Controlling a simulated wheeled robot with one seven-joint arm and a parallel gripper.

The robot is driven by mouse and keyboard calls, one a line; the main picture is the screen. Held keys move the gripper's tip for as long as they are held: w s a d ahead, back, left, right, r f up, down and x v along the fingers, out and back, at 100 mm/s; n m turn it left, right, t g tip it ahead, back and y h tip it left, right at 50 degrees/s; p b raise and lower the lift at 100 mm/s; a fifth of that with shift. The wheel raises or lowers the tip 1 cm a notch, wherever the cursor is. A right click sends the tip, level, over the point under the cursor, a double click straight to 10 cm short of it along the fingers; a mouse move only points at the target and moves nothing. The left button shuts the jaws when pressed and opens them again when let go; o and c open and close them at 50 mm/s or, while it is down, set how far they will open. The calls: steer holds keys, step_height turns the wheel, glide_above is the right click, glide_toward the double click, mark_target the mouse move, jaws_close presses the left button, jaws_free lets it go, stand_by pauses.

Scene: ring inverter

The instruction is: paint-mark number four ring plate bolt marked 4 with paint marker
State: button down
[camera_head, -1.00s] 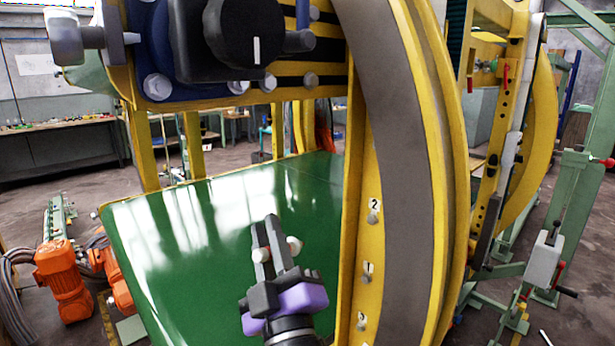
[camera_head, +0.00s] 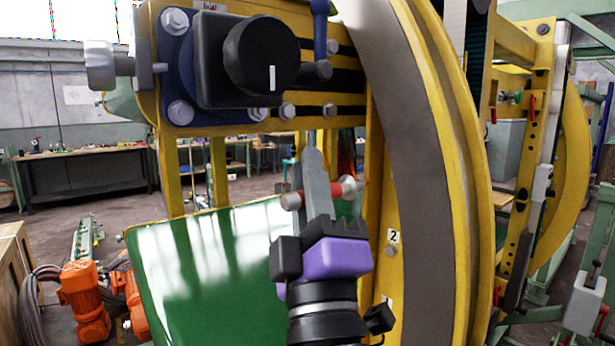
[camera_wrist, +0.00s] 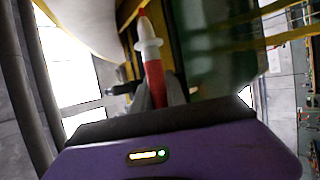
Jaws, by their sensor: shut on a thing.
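My gripper (camera_head: 311,165) is shut on the red and white paint marker (camera_head: 348,188). It holds the marker crosswise, tilted slightly, with one end toward the yellow ring plate (camera_head: 379,180). In the wrist view, the marker (camera_wrist: 153,72) stands up between the fingers, with its white collar and reddish tip pointing away. A gap to the plate seems to remain, but its size is hard to judge. The plate carries a label 2 (camera_head: 392,236) with a bolt (camera_head: 391,251) below it. Another label shows partly at the lower edge. I see no label 4; the plate's upper part is partly hidden.
A black box with a round knob (camera_head: 261,54) and a blue bolted bracket (camera_head: 179,75) hang above my gripper. The grey and yellow ring (camera_head: 424,130) curves along the right. A glossy green panel (camera_head: 200,255) lies to the left. Orange motors (camera_head: 84,295) stand at lower left.

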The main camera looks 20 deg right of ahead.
mark_target(345, 187)
steer(key=shift+w+d+p, duration=0.3)
steer(key=shift+d+p, duration=0.1)
steer(key=shift+d, duration=0.5)
steer(key=shift+w+d+p, duration=0.3)
steer(key=shift+d+p, duration=0.1)
steer(key=shift+d, duration=0.45)
steer(key=shift+w+d+p, duration=0.3)
steer(key=shift+d+p, duration=0.1)
steer(key=shift+d, duration=0.5)
steer(key=shift+w+d, duration=0.1)
steer(key=shift+d, duration=0.4)
steer(key=shift+s+a+b, duration=0.25)
steer(key=shift+a+b, duration=0.1)
steer(key=shift+a, duration=0.45)
steer(key=shift+s+a+b, duration=0.25)
steer(key=shift+a+b, duration=0.1)
steer(key=shift+a, duration=0.5)
steer(key=shift+s+a+b, duration=0.25)
steer(key=shift+a+b, duration=0.1)
steer(key=shift+a, duration=0.45)
